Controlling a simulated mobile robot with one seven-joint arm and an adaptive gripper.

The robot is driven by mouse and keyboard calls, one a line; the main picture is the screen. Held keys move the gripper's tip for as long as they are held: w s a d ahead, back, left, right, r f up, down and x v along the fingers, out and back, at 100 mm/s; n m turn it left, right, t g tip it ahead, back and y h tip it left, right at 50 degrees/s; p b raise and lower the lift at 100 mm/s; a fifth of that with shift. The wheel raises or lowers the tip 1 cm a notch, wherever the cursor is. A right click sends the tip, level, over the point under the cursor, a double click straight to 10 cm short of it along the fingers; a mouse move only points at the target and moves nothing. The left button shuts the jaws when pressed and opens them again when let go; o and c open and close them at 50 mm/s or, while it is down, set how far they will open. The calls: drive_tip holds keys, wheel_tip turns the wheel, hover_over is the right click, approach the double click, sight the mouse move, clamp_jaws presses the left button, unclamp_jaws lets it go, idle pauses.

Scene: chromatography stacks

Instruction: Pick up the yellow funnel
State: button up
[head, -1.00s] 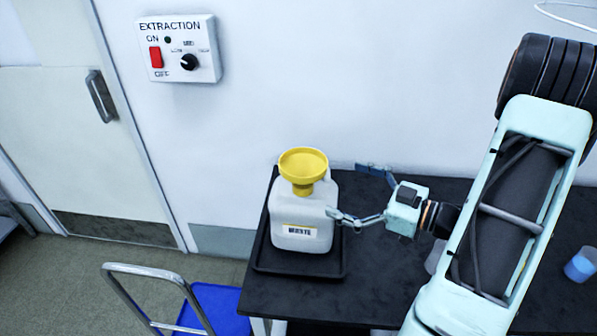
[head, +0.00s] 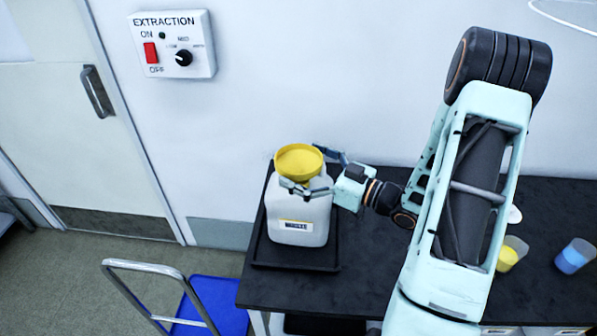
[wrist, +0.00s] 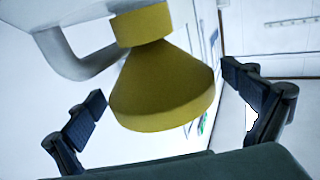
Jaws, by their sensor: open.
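The yellow funnel (head: 299,159) sits upright in the mouth of a white waste container (head: 298,208), at the left end of the black bench. My gripper (head: 301,168) is open, with one finger on the near side of the funnel and the other at its far right. In the wrist view the funnel (wrist: 162,85) lies between the two open fingers of my gripper (wrist: 168,95), with a visible gap on each side. The container's handle (wrist: 85,60) shows beside the funnel's stem there. The funnel's stem is mostly hidden in the head view.
The container stands in a black tray (head: 262,256) on the bench (head: 352,265). Beakers with yellow (head: 508,256) and blue (head: 573,257) contents stand at the right, near my arm. A blue trolley (head: 220,300) is in front at the left. The wall is close behind the bench.

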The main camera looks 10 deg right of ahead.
drive_tip(key=shift+w+a, duration=0.1)
drive_tip(key=shift+w, duration=0.05)
drive_tip(key=c, duration=1.1)
drive_tip(key=shift+c, duration=0.2)
